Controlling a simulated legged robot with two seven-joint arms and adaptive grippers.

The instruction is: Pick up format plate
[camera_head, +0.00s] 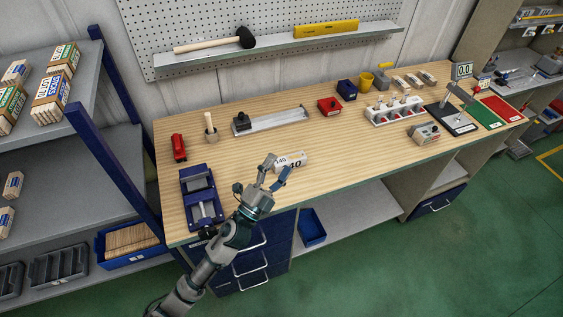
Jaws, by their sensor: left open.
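A small white block-like piece marked with "40" (294,159), which looks like the format plate, lies on the wooden workbench (330,170) near its front edge. My left gripper (279,167) comes in from the lower left and is open. Its two fingers spread at the near left end of the plate and cover part of it in this view. I cannot tell whether they touch it. My right gripper is not in view.
A blue vise-like device (201,195) stands left of my arm. A white rack (394,111) is to the right. The bench around the plate is clear.

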